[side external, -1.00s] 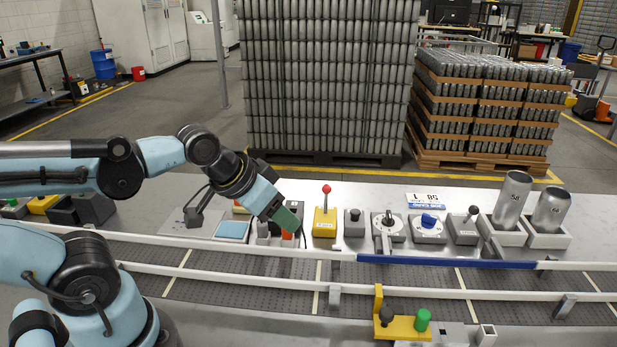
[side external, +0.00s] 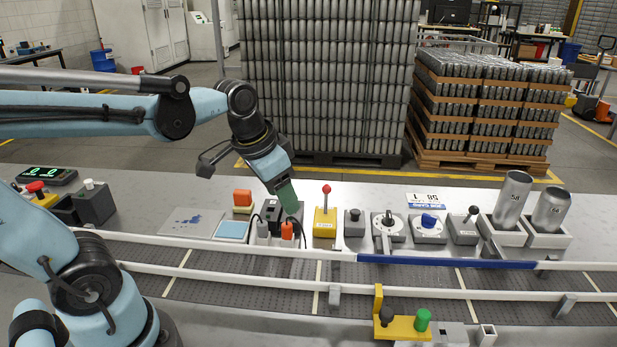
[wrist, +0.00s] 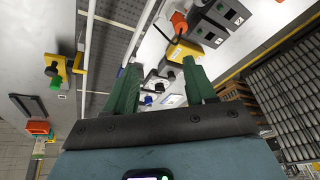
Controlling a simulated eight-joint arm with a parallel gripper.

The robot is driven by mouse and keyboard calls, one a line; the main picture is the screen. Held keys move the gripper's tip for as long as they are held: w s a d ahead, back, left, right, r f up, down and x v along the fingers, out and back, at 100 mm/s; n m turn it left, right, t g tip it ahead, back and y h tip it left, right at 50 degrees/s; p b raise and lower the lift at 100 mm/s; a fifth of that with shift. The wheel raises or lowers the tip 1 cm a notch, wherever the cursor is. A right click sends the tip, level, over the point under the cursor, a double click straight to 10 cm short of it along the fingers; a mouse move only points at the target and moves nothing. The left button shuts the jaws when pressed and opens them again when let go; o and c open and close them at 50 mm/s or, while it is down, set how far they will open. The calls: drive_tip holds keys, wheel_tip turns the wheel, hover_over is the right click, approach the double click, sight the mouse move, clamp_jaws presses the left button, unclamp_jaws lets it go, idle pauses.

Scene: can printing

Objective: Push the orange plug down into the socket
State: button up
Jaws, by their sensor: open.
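The orange plug (side external: 287,229) stands at the front of a dark socket box (side external: 271,211), with a black cord looping from it. A grey plug (side external: 262,228) stands just left of it. I cannot tell how deep the orange plug sits. My gripper (side external: 290,208) is just above and behind the orange plug, pointing down with a slight tilt, apparently apart from it. In the wrist view my gripper (wrist: 158,75) is open with nothing between its green fingers. The orange plug (wrist: 179,23) shows beyond the fingertips, beside the socket box (wrist: 214,22).
A yellow box with a red-knobbed lever (side external: 325,222) stands close to the right. An orange block (side external: 242,198) on a pale base stands behind left, near a blue pad (side external: 233,230). The conveyor's white rail (side external: 225,247) runs in front. Several control boxes line the right.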

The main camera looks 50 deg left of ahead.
sight(287, 224)
drive_tip(key=w+a+m+g, duration=0.2)
drive_tip(key=w+a+g, duration=0.2)
drive_tip(key=shift+a+f, duration=0.2)
drive_tip(key=shift+f, duration=5.55)
drive_tip(key=shift+c, duration=0.4)
clamp_jaws()
